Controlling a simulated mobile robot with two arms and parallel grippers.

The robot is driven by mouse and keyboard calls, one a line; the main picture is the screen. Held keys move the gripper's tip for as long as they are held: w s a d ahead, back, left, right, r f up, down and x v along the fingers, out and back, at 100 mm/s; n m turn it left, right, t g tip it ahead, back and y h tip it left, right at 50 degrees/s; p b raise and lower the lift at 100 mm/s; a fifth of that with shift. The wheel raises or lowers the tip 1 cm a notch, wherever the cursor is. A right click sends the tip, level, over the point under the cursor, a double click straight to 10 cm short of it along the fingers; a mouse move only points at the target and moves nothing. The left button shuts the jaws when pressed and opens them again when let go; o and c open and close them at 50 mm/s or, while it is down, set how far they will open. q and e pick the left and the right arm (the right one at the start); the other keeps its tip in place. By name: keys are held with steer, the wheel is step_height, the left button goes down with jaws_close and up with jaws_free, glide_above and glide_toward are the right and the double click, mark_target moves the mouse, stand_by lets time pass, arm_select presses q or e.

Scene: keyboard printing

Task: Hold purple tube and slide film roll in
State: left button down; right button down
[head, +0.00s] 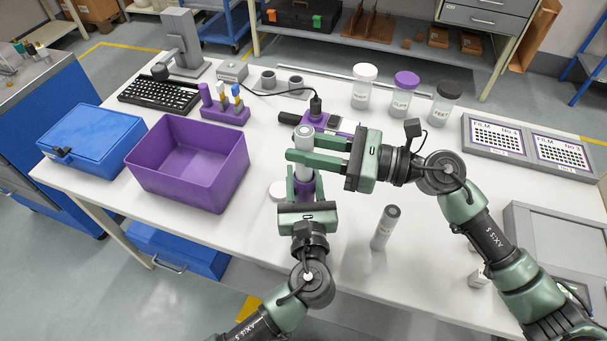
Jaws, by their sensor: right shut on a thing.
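The purple tube (304,190) stands upright between the fingers of my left gripper (304,184), which is closed around it near the table's front middle. My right gripper (304,158) comes in from the right and is shut on a pale grey film roll (303,134). The roll is upright directly above the tube, in line with it in this view. Fingers hide the roll's lower end, so I cannot tell whether it has entered the tube. A second grey film roll (385,228) stands on the table to the right.
A purple bin (190,190) and a blue case (92,142) are at left. A white round lid (277,190) lies beside my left gripper. Bottles with white (364,86), purple (402,93) and black (443,102) caps stand behind. Film trays (530,175) lie at right.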

steer(key=shift+f, duration=0.2)
steer(key=c, duration=1)
jaws_free()
steer(key=v, duration=1.2)
steer(key=shift+f, duration=0.1)
arm_select(q)
steer(key=c, duration=0.8)
jaws_free()
